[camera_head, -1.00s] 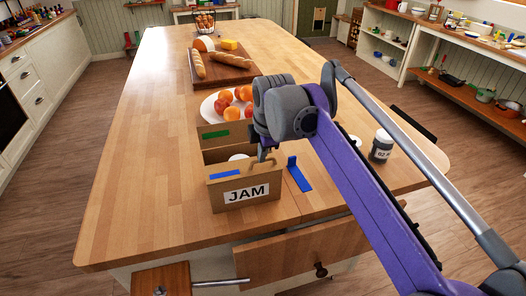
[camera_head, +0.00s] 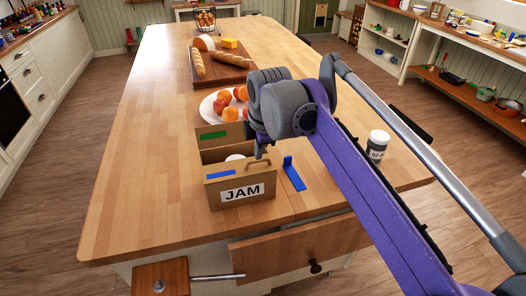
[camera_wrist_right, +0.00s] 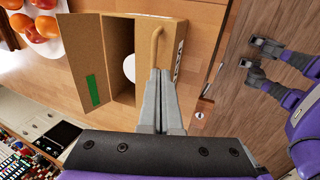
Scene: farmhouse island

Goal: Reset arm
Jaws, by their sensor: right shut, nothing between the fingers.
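My right gripper (camera_head: 261,152) is shut and empty just behind the handle (camera_head: 258,167) of a cardboard box labelled JAM (camera_head: 228,196). In the right wrist view, its closed fingers (camera_wrist_right: 158,78) point at the box beside the brown handle (camera_wrist_right: 156,45); whether they touch it is unclear. The right arm reaches in from the right of the head view, bent at a high elbow. My left gripper is not in the head view. Purple and grey parts of mine show at the right of the wrist view, but their finger state is unclear.
A blue bracket-like piece (camera_head: 293,174) and a dark jar with a white lid (camera_head: 377,146) stand right of the box. A fruit plate (camera_head: 208,108) and a bread board (camera_head: 213,79) lie behind it. The wooden island top (camera_head: 140,170) is clear on the left.

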